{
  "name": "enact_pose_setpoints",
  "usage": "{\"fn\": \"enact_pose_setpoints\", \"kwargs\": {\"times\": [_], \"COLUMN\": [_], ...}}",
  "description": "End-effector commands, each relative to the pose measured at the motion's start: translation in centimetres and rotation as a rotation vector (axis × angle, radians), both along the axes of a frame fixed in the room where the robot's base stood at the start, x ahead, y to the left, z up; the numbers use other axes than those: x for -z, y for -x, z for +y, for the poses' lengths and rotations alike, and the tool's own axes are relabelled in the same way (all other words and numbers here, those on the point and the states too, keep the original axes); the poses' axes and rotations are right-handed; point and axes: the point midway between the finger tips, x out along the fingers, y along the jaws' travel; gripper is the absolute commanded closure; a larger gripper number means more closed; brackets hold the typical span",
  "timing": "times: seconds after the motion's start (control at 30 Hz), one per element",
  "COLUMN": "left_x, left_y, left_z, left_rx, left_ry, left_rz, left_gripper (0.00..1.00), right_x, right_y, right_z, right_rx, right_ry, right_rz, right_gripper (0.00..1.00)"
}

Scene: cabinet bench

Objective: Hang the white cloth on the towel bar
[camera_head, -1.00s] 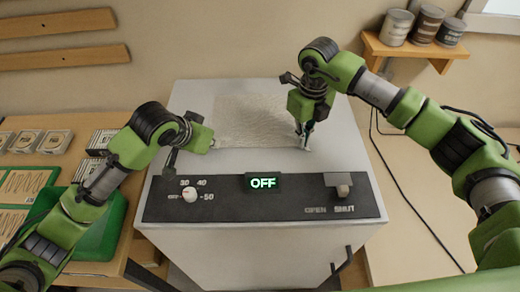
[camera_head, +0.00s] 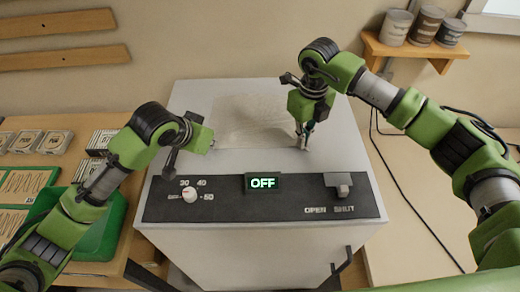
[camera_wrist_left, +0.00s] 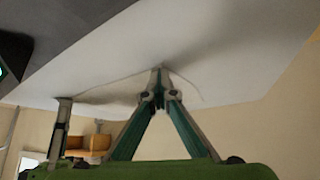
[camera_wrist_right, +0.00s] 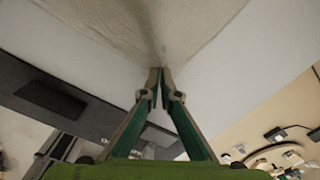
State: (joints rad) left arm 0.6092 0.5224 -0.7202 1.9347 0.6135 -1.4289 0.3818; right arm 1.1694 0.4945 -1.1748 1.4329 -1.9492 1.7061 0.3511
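The white cloth (camera_head: 250,118) lies spread on the white cabinet's top (camera_head: 195,100), pale against pale. My left gripper (camera_head: 211,146) is at its near left corner; in the left wrist view its fingertips (camera_wrist_left: 158,72) are together on the cloth edge. My right gripper (camera_head: 303,143) is at the near right corner; in the right wrist view its fingertips (camera_wrist_right: 157,75) are pinched together, with the cloth (camera_wrist_right: 150,25) running into them. A dark bar (camera_head: 340,266) sticks out low on the cabinet's front right, perhaps the towel bar; its full length is out of view.
The cabinet's sloped dark panel (camera_head: 230,205) has a dial (camera_head: 189,194), an OFF display (camera_head: 263,183) and an OPEN/SHUT switch (camera_head: 343,190). A green tray (camera_head: 98,240) stands on the left bench. A wall shelf (camera_head: 412,48) holds several cans. A black cable (camera_head: 395,180) hangs at right.

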Motion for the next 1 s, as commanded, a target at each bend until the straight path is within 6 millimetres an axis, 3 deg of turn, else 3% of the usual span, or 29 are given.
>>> {"fn": "enact_pose_setpoints", "kwargs": {"times": [0.53,1.0], "left_x": [-0.3,-4.0], "left_y": [0.1,0.0], "left_z": [0.1,0.0], "left_rx": [-0.001,0.0], "left_ry": [-0.003,0.0], "left_rz": [0.003,0.001], "left_gripper": [1.0,1.0], "right_x": [-0.3,-4.0], "right_y": [0.0,0.0], "right_z": [-0.1,0.0], "right_rx": [0.001,0.0], "right_ry": [0.002,0.0], "right_rz": [0.001,0.001], "right_gripper": [1.0,1.0]}}
